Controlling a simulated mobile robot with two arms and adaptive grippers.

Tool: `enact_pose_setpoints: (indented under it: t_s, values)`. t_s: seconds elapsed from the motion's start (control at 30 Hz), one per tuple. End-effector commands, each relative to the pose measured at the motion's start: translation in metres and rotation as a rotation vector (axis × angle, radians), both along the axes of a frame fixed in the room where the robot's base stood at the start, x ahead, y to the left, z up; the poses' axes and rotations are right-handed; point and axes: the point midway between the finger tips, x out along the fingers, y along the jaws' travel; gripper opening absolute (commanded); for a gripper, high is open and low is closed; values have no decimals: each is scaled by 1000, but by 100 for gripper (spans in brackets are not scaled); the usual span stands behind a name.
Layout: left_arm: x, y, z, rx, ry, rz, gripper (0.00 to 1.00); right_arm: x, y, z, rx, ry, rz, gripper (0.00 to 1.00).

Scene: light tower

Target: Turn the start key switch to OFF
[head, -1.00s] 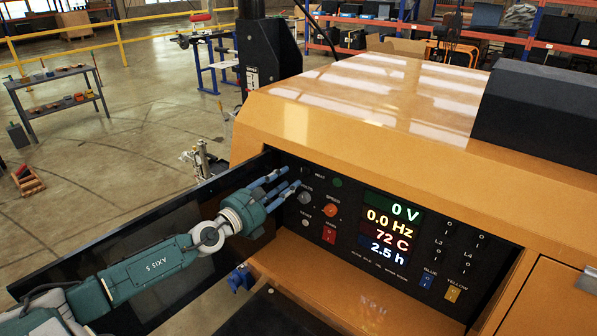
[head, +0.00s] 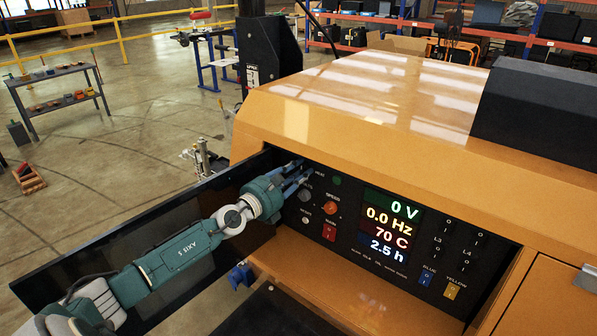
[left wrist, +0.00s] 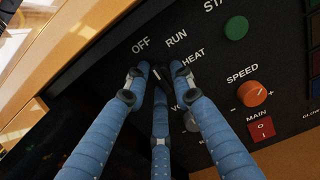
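The start key switch (left wrist: 157,73) is on the black control panel (head: 345,240), under the white labels OFF, RUN and HEAT in the left wrist view. My left gripper (left wrist: 158,76) has its three blue fingers around the key, with the dark fingertips drawn close to it. Whether the tips press on the key cannot be told. The fingertips hide part of the switch, so its exact setting is unclear. In the head view my left gripper (head: 297,170) reaches the panel's upper left corner and covers the switch. My right gripper is not in view.
An orange speed knob (head: 330,208), a red main switch (head: 329,232) and a green button (head: 337,181) are close to the gripper. The lit display (head: 391,228) reads 0 V and 0.0 Hz. The open dark door (head: 140,240) stands behind my left arm.

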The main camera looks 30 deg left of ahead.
Motion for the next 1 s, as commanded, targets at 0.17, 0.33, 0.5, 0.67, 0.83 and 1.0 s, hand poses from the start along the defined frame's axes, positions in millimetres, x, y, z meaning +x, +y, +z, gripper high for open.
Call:
enact_pose_setpoints:
  t_s: [0.17,0.33,0.5,0.67,0.83,1.0]
  values:
    - [0,3,1,-18,-2,6,0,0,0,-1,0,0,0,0]
    - [0,4,2,-68,1,7,0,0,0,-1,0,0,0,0]
    - [0,4,2,-67,1,8,0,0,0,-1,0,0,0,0]
    - [0,4,2,-66,1,7,33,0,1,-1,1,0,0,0]
    - [0,3,1,-66,3,5,33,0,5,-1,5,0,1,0]
    - [-11,3,-1,-64,6,3,33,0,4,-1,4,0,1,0]
